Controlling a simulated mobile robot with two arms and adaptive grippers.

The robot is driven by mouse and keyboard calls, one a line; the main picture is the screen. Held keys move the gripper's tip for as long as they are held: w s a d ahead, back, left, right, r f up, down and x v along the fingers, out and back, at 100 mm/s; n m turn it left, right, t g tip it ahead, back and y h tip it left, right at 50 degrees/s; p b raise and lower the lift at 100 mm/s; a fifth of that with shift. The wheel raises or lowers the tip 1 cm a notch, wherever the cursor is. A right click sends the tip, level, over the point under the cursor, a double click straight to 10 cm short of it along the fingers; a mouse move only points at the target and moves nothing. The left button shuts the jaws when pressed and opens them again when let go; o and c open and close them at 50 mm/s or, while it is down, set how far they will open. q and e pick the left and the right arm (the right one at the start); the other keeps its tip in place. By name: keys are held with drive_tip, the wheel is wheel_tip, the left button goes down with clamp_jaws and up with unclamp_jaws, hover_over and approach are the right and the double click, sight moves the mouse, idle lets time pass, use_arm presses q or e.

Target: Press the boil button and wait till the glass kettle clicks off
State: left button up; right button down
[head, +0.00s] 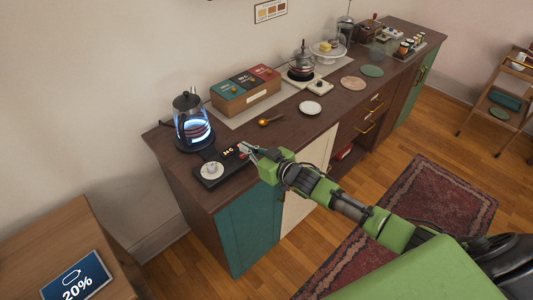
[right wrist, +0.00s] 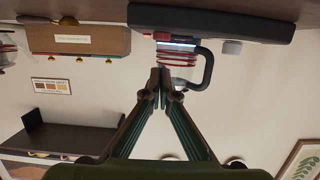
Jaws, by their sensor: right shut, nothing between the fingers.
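The glass kettle (head: 190,127) stands upright at the left end of the dark counter, with a black lid and handle. A blue glow lights its lower part. In front of it is a dark control panel (head: 209,184) with small orange lit digits, too small to read surely. My right gripper (head: 243,149) is shut and empty at the panel's right end; I cannot tell whether it touches a button. In the right wrist view, which is upside down, the closed fingertips (right wrist: 161,84) lie in front of the kettle (right wrist: 178,58). My left gripper is not in view.
A wooden table (head: 45,245) with a 20% display (head: 78,278) stands at lower left.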

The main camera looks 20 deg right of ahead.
drive_tip(key=b+v, duration=0.1)
drive_tip(key=v, duration=0.9)
drive_tip(key=shift+b, duration=0.35)
drive_tip(key=s+d+f+m+g+h, duration=0.1)
drive_tip(key=s+d+f+h, duration=0.15)
drive_tip(key=f, duration=0.75)
drive_tip(key=s+d+f+m+g+h, duration=0.15)
drive_tip(key=d+f, duration=0.25)
drive_tip(key=f, duration=0.6)
drive_tip(key=s+d+f+g+h+b, duration=0.1)
drive_tip(key=s+f+g, duration=0.1)
drive_tip(key=s+f, duration=0.5)
drive_tip(key=s+d+f+g, duration=0.15)
drive_tip(key=s+f, duration=0.25)
drive_tip(key=f, duration=0.5)
drive_tip(key=s+a+f+g, duration=0.2)
drive_tip(key=s+f, duration=0.4)
drive_tip(key=s, duration=0.5)
drive_tip(key=s+a+f+g, duration=0.3)
drive_tip(key=s+f, duration=0.3)
drive_tip(key=s, duration=0.6)
drive_tip(key=s+a+f+g, duration=0.2)
drive_tip(key=s+a+f, duration=0.2)
drive_tip(key=s, duration=0.8)
wheel_tip(320, 180, down, 2)
drive_tip(key=shift+a+f+n+b, duration=0.2)
drive_tip(key=shift+n+b, duration=0.15)
drive_tip(key=shift+n, duration=0.1)
